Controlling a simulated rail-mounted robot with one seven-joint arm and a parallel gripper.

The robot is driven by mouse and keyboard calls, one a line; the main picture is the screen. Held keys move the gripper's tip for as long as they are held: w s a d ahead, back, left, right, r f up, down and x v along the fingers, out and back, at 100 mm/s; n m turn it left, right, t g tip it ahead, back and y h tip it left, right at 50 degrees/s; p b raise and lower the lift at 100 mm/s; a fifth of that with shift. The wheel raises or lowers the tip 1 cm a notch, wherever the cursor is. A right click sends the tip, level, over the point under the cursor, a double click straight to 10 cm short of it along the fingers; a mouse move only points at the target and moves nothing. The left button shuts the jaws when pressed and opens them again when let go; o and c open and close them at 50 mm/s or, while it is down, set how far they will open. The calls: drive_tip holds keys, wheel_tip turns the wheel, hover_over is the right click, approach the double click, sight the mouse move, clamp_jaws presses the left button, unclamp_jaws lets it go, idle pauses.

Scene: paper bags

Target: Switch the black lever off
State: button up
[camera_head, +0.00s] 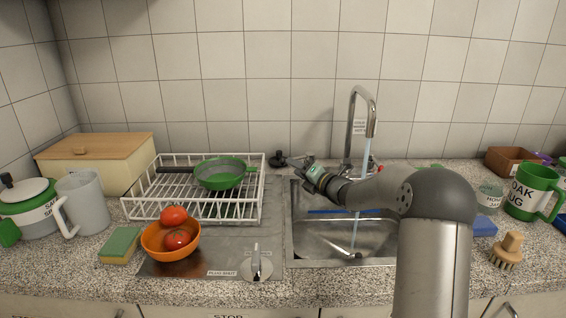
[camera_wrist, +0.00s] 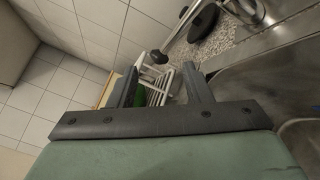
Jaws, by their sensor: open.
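The black lever (camera_head: 280,159) stands at the back of the counter, left of the tall metal faucet (camera_head: 362,110). A bluish stream of water runs from the faucet into the sink (camera_head: 320,232). In the wrist view the lever's black base (camera_wrist: 204,22) shows with a thin rod and a round black knob (camera_wrist: 158,56). My gripper (camera_head: 307,166) is just right of the lever. Its jaws are open in the wrist view (camera_wrist: 159,70), and the knob appears just beyond the gap between the fingertips. I cannot tell whether they touch it. Nothing is held.
A white dish rack (camera_head: 195,213) with a green strainer (camera_head: 218,173) stands left of the sink. An orange bowl (camera_head: 157,238) with tomatoes sits in front of it. A second metal lever (camera_head: 256,265) is at the front. Mugs and a brush (camera_head: 507,250) stand at right.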

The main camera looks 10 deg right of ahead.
sight(284, 162)
drive_tip(key=x, duration=0.6)
drive_tip(key=shift+w+a, duration=0.2)
drive_tip(key=shift+w, duration=0.15)
clamp_jaws()
drive_tip(key=shift+d+p, duration=0.15)
drive_tip(key=shift+p, duration=0.3)
